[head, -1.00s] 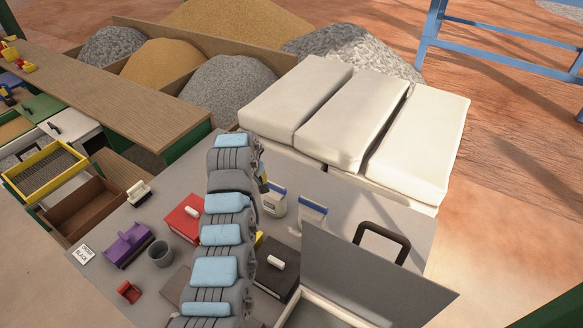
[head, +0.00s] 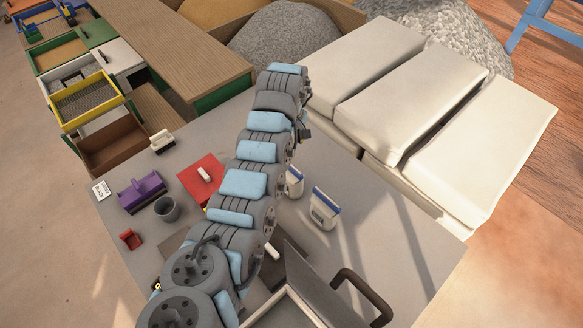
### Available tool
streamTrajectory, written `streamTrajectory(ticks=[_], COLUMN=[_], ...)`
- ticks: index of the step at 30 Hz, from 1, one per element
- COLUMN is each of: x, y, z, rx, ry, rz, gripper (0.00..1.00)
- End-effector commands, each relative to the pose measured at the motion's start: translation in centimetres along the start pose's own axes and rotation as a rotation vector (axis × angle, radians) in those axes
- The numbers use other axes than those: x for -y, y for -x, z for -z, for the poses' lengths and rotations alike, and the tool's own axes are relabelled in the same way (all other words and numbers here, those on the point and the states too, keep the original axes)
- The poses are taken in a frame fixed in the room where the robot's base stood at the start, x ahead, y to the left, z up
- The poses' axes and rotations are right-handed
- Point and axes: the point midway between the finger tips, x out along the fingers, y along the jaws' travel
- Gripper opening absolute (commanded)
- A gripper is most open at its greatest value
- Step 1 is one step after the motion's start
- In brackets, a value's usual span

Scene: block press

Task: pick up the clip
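I cannot make out for sure which thing is the clip. A small red piece (head: 131,240) lies at the left front of the grey table (head: 120,222), and its shape is too small to tell. My jointed grey and blue arm runs up the middle of the head view and hides part of the table. My gripper does not show; the arm's far end bends away behind its own links. A small dark part shows at the arm's right side, too small to identify.
Blue-topped containers (head: 325,208) and an open case (head: 309,291) are at right. White sacks (head: 478,135) are stacked behind.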

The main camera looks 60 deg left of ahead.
Motion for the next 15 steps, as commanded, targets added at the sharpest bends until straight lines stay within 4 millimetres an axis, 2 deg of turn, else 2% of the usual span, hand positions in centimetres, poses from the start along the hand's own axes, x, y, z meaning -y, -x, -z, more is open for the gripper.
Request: streamTrajectory(ticks=[15], x=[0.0], y=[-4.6], z=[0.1], rx=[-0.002], ry=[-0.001], rz=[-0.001], gripper=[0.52])
